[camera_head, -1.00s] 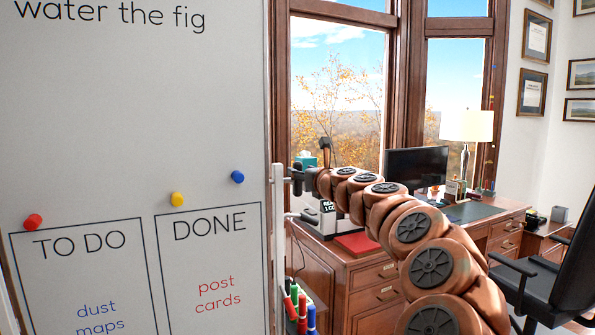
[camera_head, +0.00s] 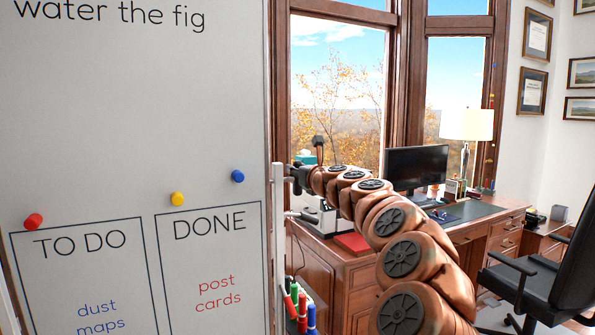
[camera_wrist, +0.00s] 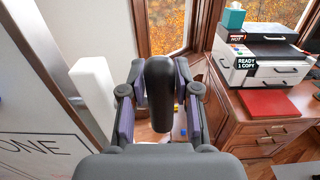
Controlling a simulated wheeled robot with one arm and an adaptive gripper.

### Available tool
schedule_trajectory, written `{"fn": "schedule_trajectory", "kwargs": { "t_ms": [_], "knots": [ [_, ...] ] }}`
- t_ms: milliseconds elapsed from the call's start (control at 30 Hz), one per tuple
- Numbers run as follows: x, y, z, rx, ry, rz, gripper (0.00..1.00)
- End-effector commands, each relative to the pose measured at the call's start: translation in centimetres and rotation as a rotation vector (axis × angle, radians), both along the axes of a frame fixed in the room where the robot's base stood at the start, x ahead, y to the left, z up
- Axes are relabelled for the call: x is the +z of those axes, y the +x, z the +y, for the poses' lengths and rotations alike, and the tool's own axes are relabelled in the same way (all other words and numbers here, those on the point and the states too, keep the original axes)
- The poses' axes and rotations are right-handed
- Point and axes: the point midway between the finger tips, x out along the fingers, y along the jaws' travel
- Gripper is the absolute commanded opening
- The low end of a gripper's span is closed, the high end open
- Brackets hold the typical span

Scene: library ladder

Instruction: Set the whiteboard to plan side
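The whiteboard (camera_head: 120,130) fills the left of the head view, its written side facing me, with "TO DO" and "DONE" boxes and "water the fig" above. A pale upright post (camera_head: 279,250) stands at its right edge. My gripper (camera_head: 292,180) is at the top of this post. In the wrist view, a black rounded handle (camera_wrist: 159,95) lies between the two fingers of my gripper (camera_wrist: 160,75). The fingers look open, with narrow gaps on both sides of the handle. The fingertip contact is partly hidden in both views.
Red (camera_head: 33,221), yellow (camera_head: 177,199) and blue (camera_head: 237,176) magnets sit on the board. Markers (camera_head: 302,312) stand in a holder below the post. A wooden desk (camera_head: 330,280) with a printer (camera_wrist: 265,62) is close to the right. An office chair (camera_head: 545,285) stands farther right.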

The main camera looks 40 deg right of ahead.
Motion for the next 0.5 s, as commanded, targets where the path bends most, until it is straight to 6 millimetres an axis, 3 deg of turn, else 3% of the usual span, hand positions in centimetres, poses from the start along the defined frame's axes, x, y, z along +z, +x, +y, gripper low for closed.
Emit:
{"fn": "schedule_trajectory", "kwargs": {
  "t_ms": [267,500],
  "knots": [
    [-0.01,0.0,0.0,0.0,0.0,0.0,0.0],
    [-0.03,0.02,0.02,0.0,0.0,0.0,0.0]
  ]
}}
